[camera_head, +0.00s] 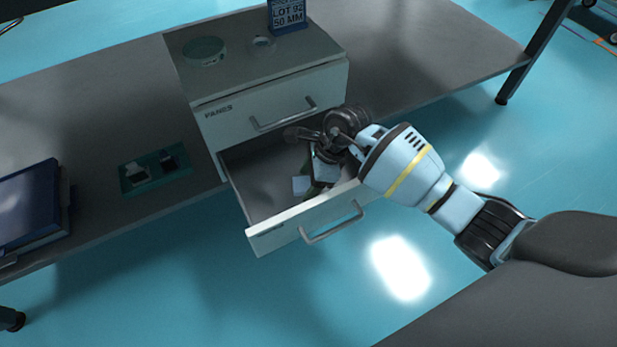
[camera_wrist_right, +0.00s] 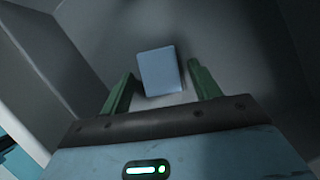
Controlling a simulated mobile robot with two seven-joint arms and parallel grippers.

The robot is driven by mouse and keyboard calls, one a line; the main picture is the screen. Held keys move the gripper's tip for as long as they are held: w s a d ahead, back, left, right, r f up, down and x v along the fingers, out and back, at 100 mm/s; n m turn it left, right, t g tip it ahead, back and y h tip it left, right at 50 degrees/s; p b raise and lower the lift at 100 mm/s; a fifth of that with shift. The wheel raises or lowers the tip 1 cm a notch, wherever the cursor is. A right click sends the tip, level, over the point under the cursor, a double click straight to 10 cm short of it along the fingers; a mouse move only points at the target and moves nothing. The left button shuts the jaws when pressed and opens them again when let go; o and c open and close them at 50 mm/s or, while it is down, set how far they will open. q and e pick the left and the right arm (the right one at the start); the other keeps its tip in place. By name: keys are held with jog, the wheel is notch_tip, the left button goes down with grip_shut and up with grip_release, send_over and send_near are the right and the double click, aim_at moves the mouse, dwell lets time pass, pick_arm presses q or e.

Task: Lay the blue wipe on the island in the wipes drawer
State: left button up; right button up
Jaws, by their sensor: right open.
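The lower drawer (camera_head: 262,236) of the small cabinet is pulled out; its label is too small to read. A pale blue folded wipe (camera_head: 301,186) lies on the drawer floor. In the right wrist view the wipe (camera_wrist_right: 160,71) is a small square just beyond and between the green fingertips. My right gripper (camera_head: 312,172) reaches down into the drawer, with its fingers apart; it also shows in the right wrist view (camera_wrist_right: 163,88). The wipe appears to rest flat, free of both fingers. My left gripper is out of view.
The upper drawer, marked PANES (camera_head: 229,118), is shut. A round dish (camera_head: 204,51), a small ring (camera_head: 263,45) and a blue lot sign (camera_head: 288,14) stand on the cabinet. A green tray (camera_head: 131,184) and a dark blue case (camera_head: 30,208) sit on the table at left.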

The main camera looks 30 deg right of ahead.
jog(key=shift+r, duration=0.15)
jog(key=p+v, duration=0.5)
jog(key=v, duration=0.7)
